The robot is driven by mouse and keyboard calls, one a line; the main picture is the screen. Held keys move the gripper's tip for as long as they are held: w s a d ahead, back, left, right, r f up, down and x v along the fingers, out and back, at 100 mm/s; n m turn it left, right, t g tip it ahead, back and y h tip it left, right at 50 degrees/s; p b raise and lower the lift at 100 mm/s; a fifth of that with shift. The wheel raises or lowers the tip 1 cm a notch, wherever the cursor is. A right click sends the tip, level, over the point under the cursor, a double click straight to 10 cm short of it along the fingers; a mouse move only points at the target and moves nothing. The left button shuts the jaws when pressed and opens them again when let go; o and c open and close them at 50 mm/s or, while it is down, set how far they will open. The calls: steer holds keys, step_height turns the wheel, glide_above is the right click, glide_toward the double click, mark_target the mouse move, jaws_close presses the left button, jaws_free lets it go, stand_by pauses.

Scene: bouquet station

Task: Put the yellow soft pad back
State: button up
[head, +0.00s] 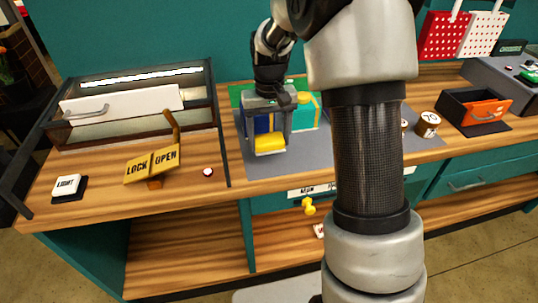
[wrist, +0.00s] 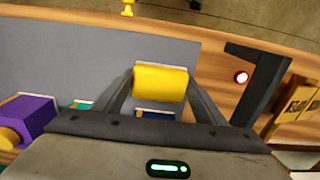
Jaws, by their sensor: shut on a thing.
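The yellow soft pad (head: 270,142) is between the fingers of my gripper (head: 268,148), over the grey mat (head: 245,165). In the wrist view the yellow pad (wrist: 160,82) spans the gap between both fingertips of my gripper (wrist: 161,88). My gripper is shut on it and points down. Whether the pad touches the mat or is held just above it, I cannot tell. A blue thing (wrist: 155,114) shows behind the pad, partly hidden by my gripper.
A teal box with a yellow top (head: 305,112) stands right of my gripper. In the wrist view a purple block (wrist: 30,115) lies at the left. The lock/open sign (head: 152,163), a small button (head: 207,172) and a glass-fronted case (head: 130,110) are left of the mat. An orange-fronted bin (head: 487,111) is far right.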

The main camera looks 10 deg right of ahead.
mark_target(269, 151)
steer(key=shift+f, duration=2.4)
steer(key=shift+f, duration=0.15)
steer(key=o, duration=1)
steer(key=shift+c, duration=0.2)
